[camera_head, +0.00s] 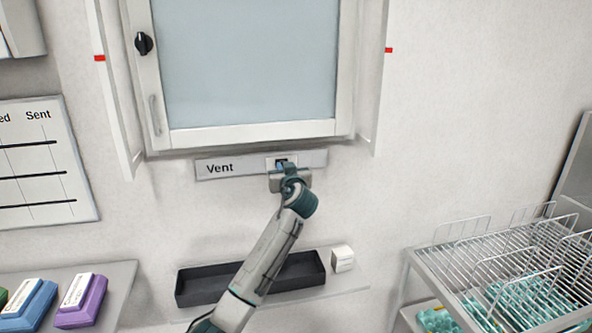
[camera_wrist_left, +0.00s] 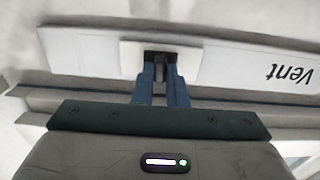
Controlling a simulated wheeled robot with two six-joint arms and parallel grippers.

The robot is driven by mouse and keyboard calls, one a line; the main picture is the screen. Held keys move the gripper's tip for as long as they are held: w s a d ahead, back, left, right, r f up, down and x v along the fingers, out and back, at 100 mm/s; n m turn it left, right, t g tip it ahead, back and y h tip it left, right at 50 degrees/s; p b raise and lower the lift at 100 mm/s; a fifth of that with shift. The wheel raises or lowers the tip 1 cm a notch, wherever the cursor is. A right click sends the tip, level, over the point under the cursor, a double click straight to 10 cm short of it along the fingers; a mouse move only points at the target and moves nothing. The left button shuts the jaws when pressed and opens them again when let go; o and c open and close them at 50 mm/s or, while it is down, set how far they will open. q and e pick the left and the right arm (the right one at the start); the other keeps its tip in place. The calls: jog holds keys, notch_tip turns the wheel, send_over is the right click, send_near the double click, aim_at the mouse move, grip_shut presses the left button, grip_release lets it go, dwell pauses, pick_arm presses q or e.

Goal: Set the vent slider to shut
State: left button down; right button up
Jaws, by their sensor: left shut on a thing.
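The vent strip (camera_head: 240,166) is a pale bar labelled "Vent" on the wall under the cabinet; it also shows in the left wrist view (camera_wrist_left: 235,65), upside down. The vent slider (camera_head: 272,161) is a small white block with a dark recess, right of the label's middle; it also shows in the left wrist view (camera_wrist_left: 130,58). The fingers partly hide the knob. My right gripper is not in view.
The glass-doored cabinet (camera_head: 245,133) hangs directly above the strip. A black tray (camera_head: 195,285) and a small white box (camera_head: 343,258) sit on a ledge below. A wire rack (camera_head: 440,262) with teal egg trays stands at the right. Wall beside the strip is clear.

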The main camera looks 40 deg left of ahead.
pick_arm(q)
jog(key=shift+a, duration=0.1)
jog(key=c, duration=1.6)
grip_release()
jog(key=shift+o, duration=0.8)
jog(key=shift+s+a, duration=0.1)
jog(key=shift+s, duration=0.1)
jog(key=b+v, duration=0.4)
jog(key=v, duration=0.6)
jog(key=shift+s+d, duration=0.2)
jog(key=shift+d, duration=0.1)
